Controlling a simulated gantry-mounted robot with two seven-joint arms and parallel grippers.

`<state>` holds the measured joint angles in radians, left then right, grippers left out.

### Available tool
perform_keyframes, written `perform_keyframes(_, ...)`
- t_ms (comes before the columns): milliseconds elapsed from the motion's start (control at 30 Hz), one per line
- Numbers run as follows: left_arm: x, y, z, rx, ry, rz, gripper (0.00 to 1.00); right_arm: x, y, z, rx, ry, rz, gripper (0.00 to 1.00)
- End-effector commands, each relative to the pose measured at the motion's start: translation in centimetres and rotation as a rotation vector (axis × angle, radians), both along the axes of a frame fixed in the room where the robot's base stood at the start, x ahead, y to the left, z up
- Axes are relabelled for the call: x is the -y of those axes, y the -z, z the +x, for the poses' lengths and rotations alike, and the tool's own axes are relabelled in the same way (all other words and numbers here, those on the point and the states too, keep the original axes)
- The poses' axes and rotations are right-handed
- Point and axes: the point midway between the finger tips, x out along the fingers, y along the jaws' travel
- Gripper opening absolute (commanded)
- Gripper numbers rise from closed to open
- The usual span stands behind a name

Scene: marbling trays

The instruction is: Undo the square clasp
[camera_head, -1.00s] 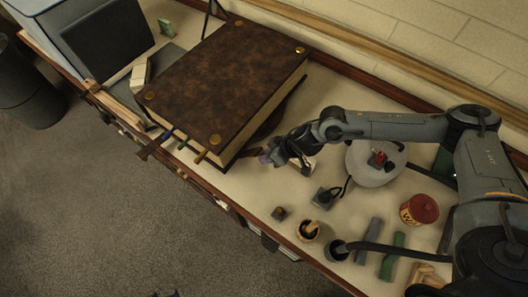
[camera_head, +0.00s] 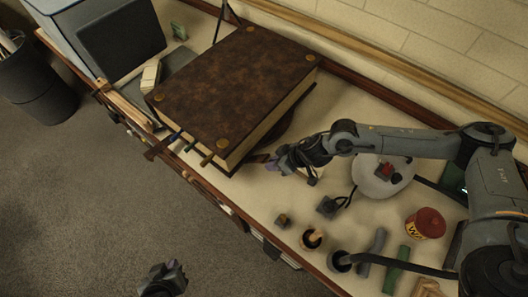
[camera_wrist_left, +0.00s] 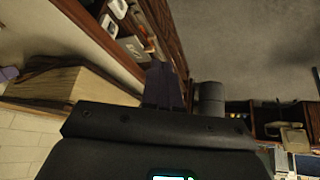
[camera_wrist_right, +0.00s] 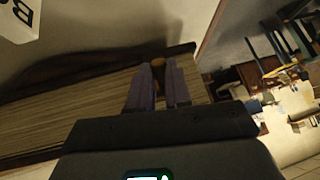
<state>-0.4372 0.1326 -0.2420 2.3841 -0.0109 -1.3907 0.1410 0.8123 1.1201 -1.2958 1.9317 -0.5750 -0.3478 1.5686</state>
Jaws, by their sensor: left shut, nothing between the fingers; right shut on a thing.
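A large closed book (camera_head: 235,85) with a mottled brown cover and round brass corner bosses lies on the bench. My right gripper (camera_head: 274,165) is at its near right side, shut on a small brown piece, apparently a strap end. That brown piece (camera_wrist_right: 158,66) shows between the fingertips in the right wrist view, in front of the page edges (camera_wrist_right: 80,105). A dark strap (camera_head: 257,158) shows between book and gripper. I cannot make out the clasp's square shape. My left gripper (camera_head: 172,270) is shut and empty, low in front of the bench; its fingers (camera_wrist_left: 163,85) show in the left wrist view.
Coloured ribbons (camera_head: 185,145) hang from the book's front. A monitor (camera_head: 122,42) stands at the left.

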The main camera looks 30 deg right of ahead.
Motion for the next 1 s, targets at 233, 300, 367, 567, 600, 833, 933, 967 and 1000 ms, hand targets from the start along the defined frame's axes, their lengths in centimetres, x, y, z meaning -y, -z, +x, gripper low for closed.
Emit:
perform_keyframes(233,11.9,-5.4,9.5,0.337,0.064,-0.274,0.0,0.0,0.2,-0.1,-0.004,0.0,-0.001,0.0)
perform_keyframes(300,15.7,-7.4,11.3,0.42,0.102,-0.368,0.0,0.1,0.2,-0.1,-0.004,0.001,-0.002,0.0)
perform_keyframes(367,18.8,-9.0,12.3,0.48,0.139,-0.451,0.0,0.1,0.2,-0.1,-0.004,0.001,-0.002,0.0)
perform_keyframes(567,28.1,-13.8,13.4,0.613,0.311,-0.718,0.0,0.1,0.2,-0.1,-0.004,0.001,-0.002,0.0)
perform_keyframes(600,29.7,-14.5,13.2,0.626,0.352,-0.769,0.0,0.1,0.2,-0.1,-0.003,0.001,-0.003,0.0)
perform_keyframes(833,36.3,-16.4,11.5,0.6,0.62,-1.011,0.0,0.1,0.2,-0.1,-0.003,0.001,-0.003,0.0)
perform_keyframes(933,37.8,-16.2,10.7,0.541,0.742,-1.081,0.0,0.1,0.2,-0.1,-0.003,0.001,-0.003,0.0)
perform_keyframes(967,38.1,-16.1,10.6,0.518,0.778,-1.096,0.0,0.1,0.2,-0.1,-0.003,0.001,-0.003,0.0)
perform_keyframes(1000,38.4,-15.8,10.4,0.482,0.827,-1.112,0.0,0.1,0.2,-0.1,-0.003,0.001,-0.003,0.0)
